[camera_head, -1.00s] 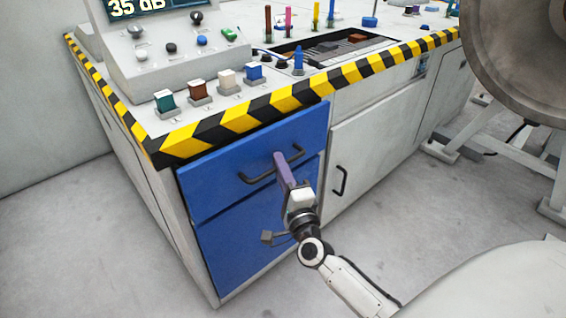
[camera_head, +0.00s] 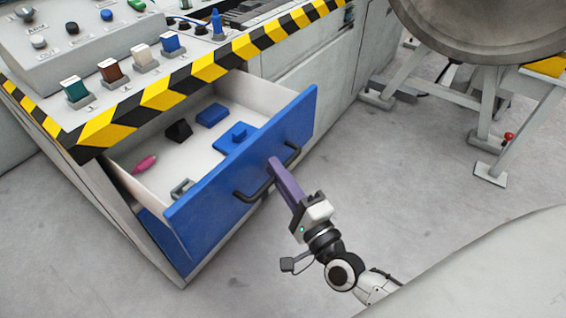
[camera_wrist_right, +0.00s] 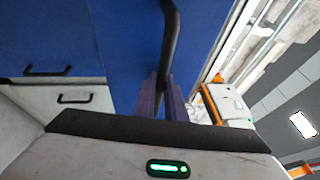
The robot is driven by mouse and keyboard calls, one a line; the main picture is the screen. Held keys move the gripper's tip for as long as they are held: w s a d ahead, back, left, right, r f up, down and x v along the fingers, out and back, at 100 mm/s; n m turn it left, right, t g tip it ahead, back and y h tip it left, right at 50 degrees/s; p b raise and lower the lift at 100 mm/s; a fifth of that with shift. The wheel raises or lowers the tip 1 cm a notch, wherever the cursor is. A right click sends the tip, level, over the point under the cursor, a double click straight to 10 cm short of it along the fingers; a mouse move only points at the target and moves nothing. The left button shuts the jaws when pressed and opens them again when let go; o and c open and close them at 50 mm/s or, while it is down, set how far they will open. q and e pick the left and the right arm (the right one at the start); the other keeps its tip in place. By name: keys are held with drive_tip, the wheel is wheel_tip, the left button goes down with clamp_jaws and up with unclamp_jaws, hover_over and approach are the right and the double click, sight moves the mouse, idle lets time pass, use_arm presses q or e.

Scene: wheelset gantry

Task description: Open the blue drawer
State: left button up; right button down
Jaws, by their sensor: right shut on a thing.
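The blue drawer (camera_head: 237,180) is the upper one in the grey console, and it stands pulled well out. Its inside shows in the head view. A black bar handle (camera_head: 252,190) runs across its front; the handle also shows in the right wrist view (camera_wrist_right: 170,45). My right gripper (camera_head: 276,166), with purple fingers, is shut on this handle near its middle right. In the right wrist view its two fingers (camera_wrist_right: 163,100) lie on either side of the bar. My left gripper is not in view.
In the drawer lie blue blocks (camera_head: 212,115), a black piece (camera_head: 179,131), a pink item (camera_head: 145,163) and a grey clip-like piece (camera_head: 181,189). The striped console edge (camera_head: 205,70) overhangs it. A metal stand (camera_head: 490,120) is at right. The floor before the drawer is clear.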

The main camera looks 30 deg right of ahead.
drive_tip(key=shift+s+d, duration=0.1)
drive_tip(key=shift+s, duration=0.2)
drive_tip(key=c, duration=2.1)
unclamp_jaws()
drive_tip(key=s, duration=0.3)
drive_tip(key=s+f, duration=0.1)
drive_tip(key=s, duration=0.6)
drive_tip(key=shift+s+d+f+p, duration=0.1)
drive_tip(key=shift+d+f+p, duration=0.25)
drive_tip(key=shift+f, duration=0.05)
